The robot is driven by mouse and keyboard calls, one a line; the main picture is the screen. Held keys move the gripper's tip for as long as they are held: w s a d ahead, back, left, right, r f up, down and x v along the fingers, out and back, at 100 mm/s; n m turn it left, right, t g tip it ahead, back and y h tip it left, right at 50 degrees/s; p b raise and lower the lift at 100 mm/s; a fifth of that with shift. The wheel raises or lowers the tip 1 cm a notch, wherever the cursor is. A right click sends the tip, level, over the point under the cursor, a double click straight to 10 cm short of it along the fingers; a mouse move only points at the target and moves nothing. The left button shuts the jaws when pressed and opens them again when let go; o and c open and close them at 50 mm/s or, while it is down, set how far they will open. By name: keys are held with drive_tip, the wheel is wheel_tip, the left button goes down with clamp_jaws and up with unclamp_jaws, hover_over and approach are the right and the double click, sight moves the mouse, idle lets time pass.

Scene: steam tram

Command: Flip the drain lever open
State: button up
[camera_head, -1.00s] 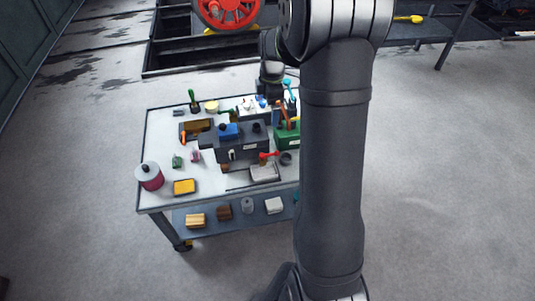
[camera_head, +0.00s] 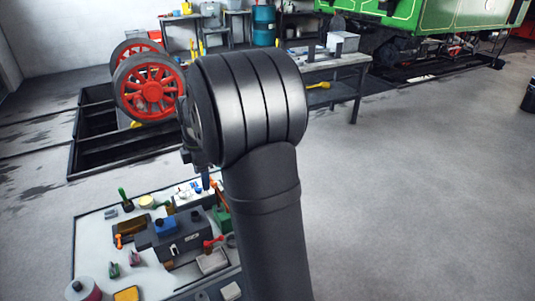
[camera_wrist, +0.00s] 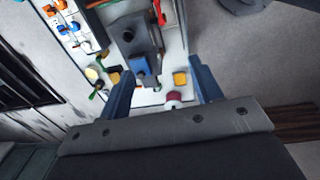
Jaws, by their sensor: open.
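A dark grey block-shaped fixture (camera_head: 184,237) stands on the work table, with a blue part (camera_head: 166,226) on it. A small red lever (camera_head: 212,241) sticks out at its right side, above a pale tray (camera_head: 213,261). I cannot tell for certain that this is the drain lever. In the wrist view the fixture (camera_wrist: 133,38) and the red lever (camera_wrist: 161,17) lie beyond my gripper (camera_wrist: 162,68). Its two fingers are wide apart with nothing held between them. In the head view my arm hides most of the gripper.
The table (camera_head: 88,255) also carries a crimson can (camera_head: 82,291), a yellow block (camera_head: 127,294), a green-handled tool (camera_head: 123,196) and several small parts. Red wheels (camera_head: 150,87) stand by an open floor pit (camera_head: 95,150) behind.

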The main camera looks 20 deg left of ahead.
drive_tip(key=shift+f, duration=0.1)
drive_tip(key=c, duration=0.3)
drive_tip(key=shift+w+f+m, duration=0.1)
drive_tip(key=shift+f+m, duration=0.2)
drive_tip(key=shift+f, duration=0.05)
drive_tip(key=c, duration=0.4)
drive_tip(key=f+m, duration=0.2)
drive_tip(key=f, duration=0.1)
drive_tip(key=w+f+m, duration=0.1)
drive_tip(key=f+m, duration=0.2)
drive_tip(key=f, duration=0.1)
drive_tip(key=f+m+y, duration=0.1)
drive_tip(key=f+m, duration=0.1)
drive_tip(key=f, duration=0.1)
drive_tip(key=shift+w+a+f+t, duration=0.15)
drive_tip(key=shift+a+f+t, duration=0.2)
drive_tip(key=shift+t, duration=0.05)
clamp_jaws()
wheel_tip(320, 180, down, 11)
drive_tip(key=d+m+t+y, duration=0.1)
drive_tip(key=d+m, duration=0.1)
drive_tip(key=m, duration=0.8)
drive_tip(key=shift+t, duration=0.3)
